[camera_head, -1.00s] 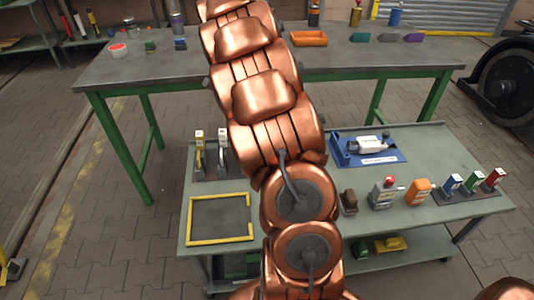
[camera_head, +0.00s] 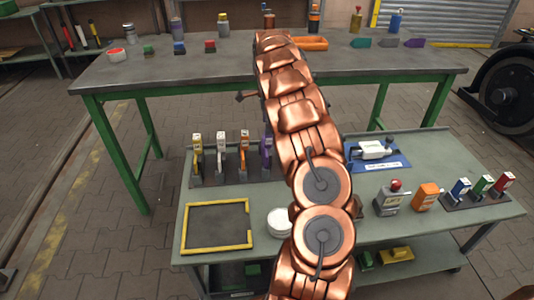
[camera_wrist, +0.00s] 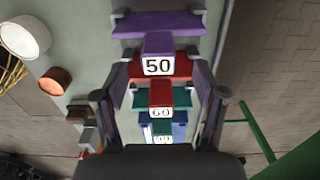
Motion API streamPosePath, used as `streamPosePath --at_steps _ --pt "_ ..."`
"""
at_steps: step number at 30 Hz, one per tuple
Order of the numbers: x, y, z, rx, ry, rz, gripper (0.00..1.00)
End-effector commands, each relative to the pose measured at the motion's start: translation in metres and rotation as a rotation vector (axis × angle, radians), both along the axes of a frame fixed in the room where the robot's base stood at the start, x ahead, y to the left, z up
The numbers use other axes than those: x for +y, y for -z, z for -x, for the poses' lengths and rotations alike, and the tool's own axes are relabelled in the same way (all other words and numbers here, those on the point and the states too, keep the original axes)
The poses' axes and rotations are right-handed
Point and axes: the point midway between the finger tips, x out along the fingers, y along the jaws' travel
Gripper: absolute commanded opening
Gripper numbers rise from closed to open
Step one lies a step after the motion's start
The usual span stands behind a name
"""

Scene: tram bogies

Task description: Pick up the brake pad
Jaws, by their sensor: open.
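My gripper (camera_wrist: 160,94) is open in the wrist view, its fingers apart on both sides with nothing held. Between and beyond the fingers is a row of coloured pieces: a purple piece labelled 50 (camera_wrist: 158,44), a red piece labelled 60 (camera_wrist: 161,94), then green and blue ones. Which of the coloured pieces is the brake pad, I cannot tell. Whether any finger touches a piece is unclear. In the head view my copper arm hides most of the gripper. Small green (camera_head: 149,50), blue (camera_head: 179,48) and red (camera_head: 210,46) blocks lie on the back table.
The front table (camera_head: 225,262) holds a yellow-edged frame (camera_head: 183,229), a white tin (camera_head: 280,222), a grey device with a red knob (camera_head: 388,202), an orange device (camera_head: 427,196) and racks of labelled coloured pieces. The back table (camera_head: 180,72) has a clear middle left.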

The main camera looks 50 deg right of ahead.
Motion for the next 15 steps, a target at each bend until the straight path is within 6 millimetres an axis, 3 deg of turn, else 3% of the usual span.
streamPosePath --at_steps 15 --pt "0.003 0.046 0.000 0.002 0.000 -0.001 0.71"
